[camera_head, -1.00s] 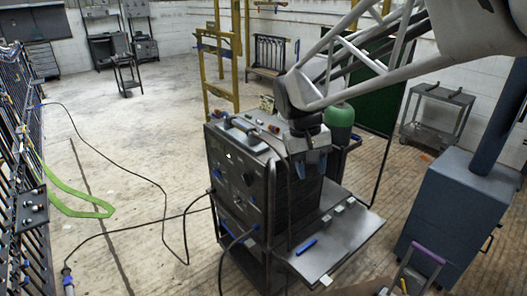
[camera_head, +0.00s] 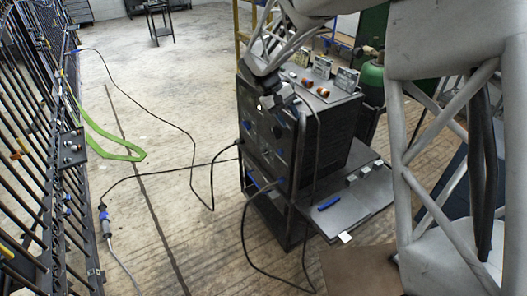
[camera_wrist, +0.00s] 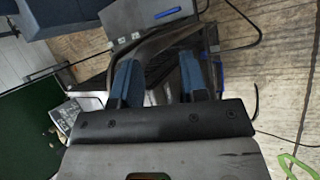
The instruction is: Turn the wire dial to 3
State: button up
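The welding machine (camera_head: 330,135) stands in the middle of the head view, a dark box on a cart. Its front panel (camera_head: 262,150) faces left and carries small dark knobs. I cannot tell which knob is the wire dial, and its number is too small to read. My gripper (camera_head: 277,122) is at the upper part of this panel and hides some of it. In the wrist view, its two blue fingers (camera_wrist: 160,78) are apart, with the machine's dark surface beyond them. Nothing is visibly held, and contact with a knob cannot be made out.
Small orange-and-black parts (camera_head: 315,86) and cards lie on the machine's top. A side shelf (camera_head: 350,205) holds a blue item (camera_head: 329,203). Cables (camera_head: 213,190) run across the floor to a black barred gate (camera_head: 40,150) at left. A green cylinder (camera_head: 372,80) stands behind.

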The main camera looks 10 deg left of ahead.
jog(key=w+a+f+n+t+h, duration=0.15)
jog(key=w+a+f, duration=0.25)
jog(key=a+f, duration=0.4)
jog(key=w+a+f+n+h, duration=0.25)
jog(key=w+a+f, duration=0.3)
jog(key=f, duration=0.55)
jog(key=n+t+h, duration=0.2)
jog(key=n+t, duration=0.5)
jog(key=t, duration=0.6)
send_near(262, 154)
jog(key=shift+g+x, duration=0.25)
jog(key=shift+x, duration=0.65)
jog(key=shift+w+a+f, duration=0.1)
jog(key=shift+w, duration=0.1)
jog(key=shift+x, duration=3.85)
grip_shut()
